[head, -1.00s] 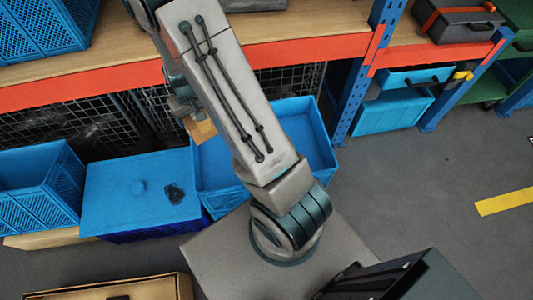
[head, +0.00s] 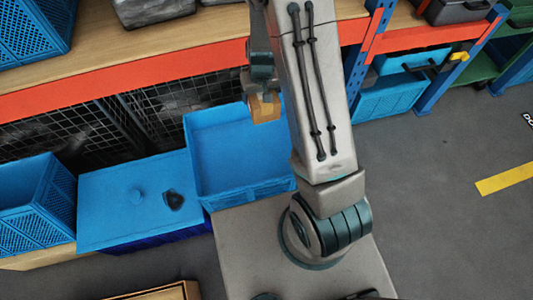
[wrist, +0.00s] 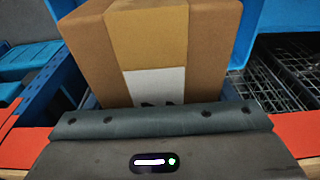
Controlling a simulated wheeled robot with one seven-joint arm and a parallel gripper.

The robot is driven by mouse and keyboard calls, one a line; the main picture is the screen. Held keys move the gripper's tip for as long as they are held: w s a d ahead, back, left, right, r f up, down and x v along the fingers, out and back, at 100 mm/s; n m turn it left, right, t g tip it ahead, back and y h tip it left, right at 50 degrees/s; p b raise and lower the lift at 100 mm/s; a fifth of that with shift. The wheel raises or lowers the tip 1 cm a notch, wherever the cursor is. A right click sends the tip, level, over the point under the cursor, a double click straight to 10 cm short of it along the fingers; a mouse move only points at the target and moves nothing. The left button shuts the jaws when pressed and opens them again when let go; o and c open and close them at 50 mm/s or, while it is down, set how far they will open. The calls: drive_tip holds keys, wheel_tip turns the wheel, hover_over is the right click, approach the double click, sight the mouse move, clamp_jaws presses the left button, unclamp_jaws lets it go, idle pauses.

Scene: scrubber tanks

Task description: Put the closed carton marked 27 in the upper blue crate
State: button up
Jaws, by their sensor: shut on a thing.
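A brown carton (head: 265,107) hangs from my gripper (head: 262,88), over the open blue bin on the lower level. In the wrist view the carton (wrist: 95,55) fills the upper middle, with a tan tape strip and a white label; the label's marking is mostly cut off, so I cannot read the number. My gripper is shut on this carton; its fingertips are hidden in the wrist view. A blue crate (head: 28,35) with mesh walls stands on the upper wooden shelf at the far left, partly out of view; its inside is not clearly seen.
The orange shelf edge (head: 120,85) runs beside the carton. Below are the open blue bin (head: 235,195), a lidded blue box (head: 125,220) and another blue crate (head: 35,205). A grey case (head: 150,10) stands on the upper shelf. A blue upright (head: 357,80) stands to the right.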

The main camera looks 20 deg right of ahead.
drive_tip(key=f+b, duration=1.1)
drive_tip(key=f, duration=0.3)
drive_tip(key=f+b, duration=1.2)
drive_tip(key=f, duration=0.1)
drive_tip(key=f+b, duration=1.1)
drive_tip(key=f, duration=0.3)
drive_tip(key=shift+w+f, duration=0.3)
drive_tip(key=shift+f, duration=0.05)
drive_tip(key=shift+f+b, duration=0.25)
drive_tip(key=shift+b, duration=0.15)
drive_tip(key=o, duration=1.2)
drive_tip(key=shift+r, duration=0.1)
